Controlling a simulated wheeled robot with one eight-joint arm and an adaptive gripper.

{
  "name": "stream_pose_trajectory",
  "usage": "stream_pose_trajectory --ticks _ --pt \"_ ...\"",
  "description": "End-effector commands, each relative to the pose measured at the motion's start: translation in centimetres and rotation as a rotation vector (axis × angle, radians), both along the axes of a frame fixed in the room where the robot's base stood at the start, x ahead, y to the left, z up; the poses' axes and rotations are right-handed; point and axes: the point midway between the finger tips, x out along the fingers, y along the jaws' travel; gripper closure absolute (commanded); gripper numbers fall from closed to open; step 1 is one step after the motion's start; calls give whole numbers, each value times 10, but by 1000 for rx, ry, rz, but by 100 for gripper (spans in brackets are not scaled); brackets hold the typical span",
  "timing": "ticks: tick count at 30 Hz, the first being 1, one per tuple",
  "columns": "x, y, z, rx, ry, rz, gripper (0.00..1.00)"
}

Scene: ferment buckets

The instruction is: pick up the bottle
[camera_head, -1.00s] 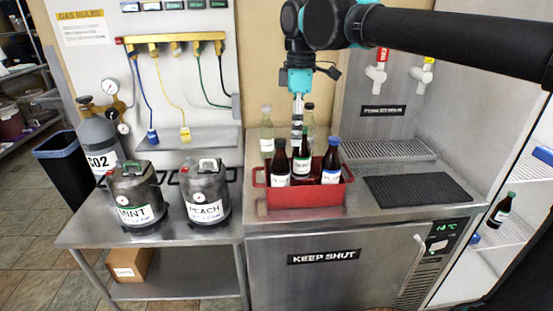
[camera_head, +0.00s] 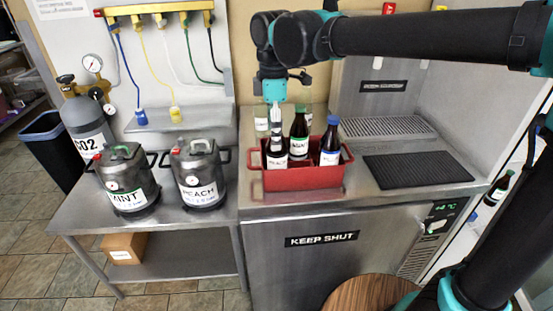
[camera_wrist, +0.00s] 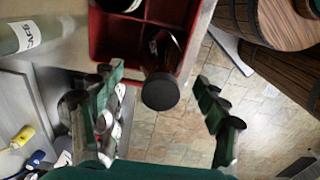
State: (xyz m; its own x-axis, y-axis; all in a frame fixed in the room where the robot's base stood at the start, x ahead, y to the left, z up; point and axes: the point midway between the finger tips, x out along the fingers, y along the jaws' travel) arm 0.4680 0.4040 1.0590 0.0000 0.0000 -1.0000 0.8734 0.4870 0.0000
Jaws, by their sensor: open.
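A dark bottle with a black cap (camera_head: 276,154) stands in the left part of a red crate (camera_head: 302,178) on the steel counter. A green-capped bottle (camera_head: 299,142) and a blue-capped bottle (camera_head: 330,147) stand in the same crate. My gripper (camera_head: 276,122) is over the left bottle and hides part of its top. In the wrist view my gripper (camera_wrist: 158,85) is open, with its two fingers spread apart. The black-capped bottle (camera_wrist: 161,92) shows between them, cap toward the camera, apparently untouched. The red crate (camera_wrist: 186,60) is beyond it.
Pale bottles (camera_head: 261,122) stand behind the crate; one also shows in the wrist view (camera_wrist: 28,37). A MINT keg (camera_head: 127,178) and a PEACH keg (camera_head: 198,172) stand left. A black mat (camera_head: 418,166) lies right. Wooden barrels (camera_wrist: 288,25) show in the wrist view.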

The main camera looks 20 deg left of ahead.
Motion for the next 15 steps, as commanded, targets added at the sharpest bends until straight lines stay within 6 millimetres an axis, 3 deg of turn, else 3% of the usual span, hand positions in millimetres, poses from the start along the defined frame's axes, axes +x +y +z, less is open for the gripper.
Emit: stream_pose_trajectory --ticks 7,15 --pt "2 -2 -17 0 0 -1 26" --pt "5 -5 -53 0 0 0 26"
